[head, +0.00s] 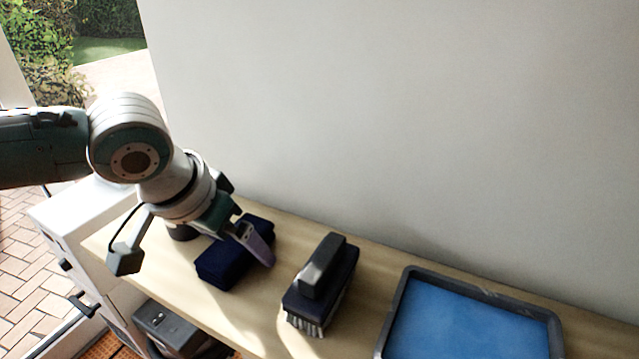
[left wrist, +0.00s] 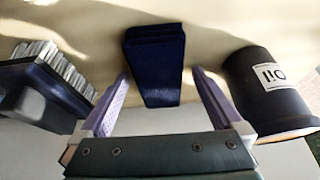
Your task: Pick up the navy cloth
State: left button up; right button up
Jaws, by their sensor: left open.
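The navy cloth (head: 228,262) is a dark blue folded block lying on the wooden bench top, left of the brush. My left gripper (head: 252,250) is above and partly in front of it, hiding some of its right side in the head view. In the left wrist view the cloth (left wrist: 155,65) sits between the two purple fingers, ahead of them. The left gripper (left wrist: 158,98) is open and empty, with a finger on each side of the cloth's near end. I cannot tell whether the fingers touch it. My right gripper is not in view.
A brush (head: 321,283) with pale bristles lies right of the cloth. A dark cup (left wrist: 268,95) with a white label stands on the cloth's other side. A grey tray with a blue inside (head: 398,303) is further right. A wall (head: 400,120) runs behind the bench.

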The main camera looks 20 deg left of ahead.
aim_at(235, 240)
pick_arm(q)
jog(key=c, duration=1.4)
jog(key=shift+r, duration=0.2)
notch_tip(235, 240, up, 20)
jog(key=p, duration=0.1)
jog(key=shift+p, duration=0.4)
